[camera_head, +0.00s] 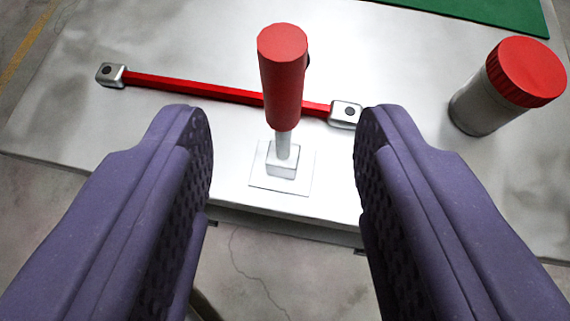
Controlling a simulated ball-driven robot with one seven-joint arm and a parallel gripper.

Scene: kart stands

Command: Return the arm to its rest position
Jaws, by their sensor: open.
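My gripper (283,140) is open, with its two purple fingers low in the picture, one on the left and one on the right. The gap between the fingers holds nothing. A red-handled lever (283,75) stands upright on a small white base plate near the table's front edge. It shows between and beyond the fingertips, and I see no finger touching it. The rest of my arm is not in view.
The pale table (400,50) carries a red bar (200,89) with metal end mounts, behind the lever. A grey jar with a red lid (526,72) stands at the right. A green mat (490,12) lies at the back right. Bare concrete floor (270,270) shows in front.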

